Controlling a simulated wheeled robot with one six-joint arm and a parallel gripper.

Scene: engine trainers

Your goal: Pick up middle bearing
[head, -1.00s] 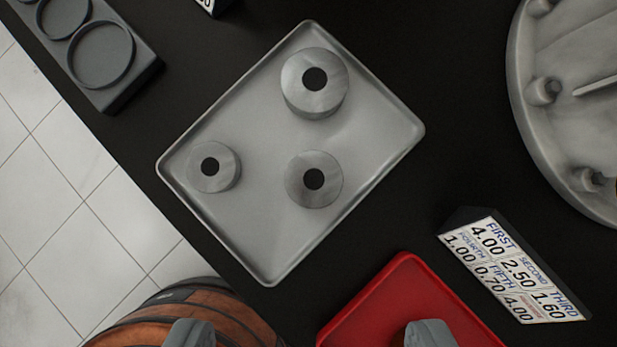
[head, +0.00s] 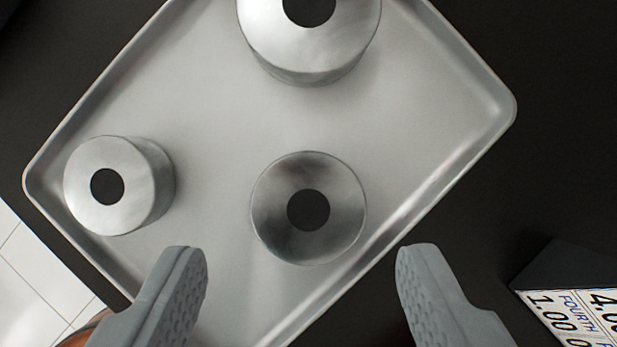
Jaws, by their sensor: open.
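Three round metal bearings with dark centre holes sit apart on a grey metal tray (head: 430,110). The middle-sized bearing (head: 309,245) is in the picture's centre, near the tray's lower right edge. The largest bearing (head: 305,55) is above it, cut off by the top edge of the picture. The smallest bearing (head: 140,195) is at the left. My gripper (head: 302,250) is open and empty. Its two fingers stand wide apart, one to the lower left and one to the lower right of the middle-sized bearing, not touching it.
The tray has a raised rim and lies on a black table (head: 570,130). A block with a number label (head: 570,310) stands at the lower right, beyond my right finger. White floor tiles (head: 30,275) show at the lower left.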

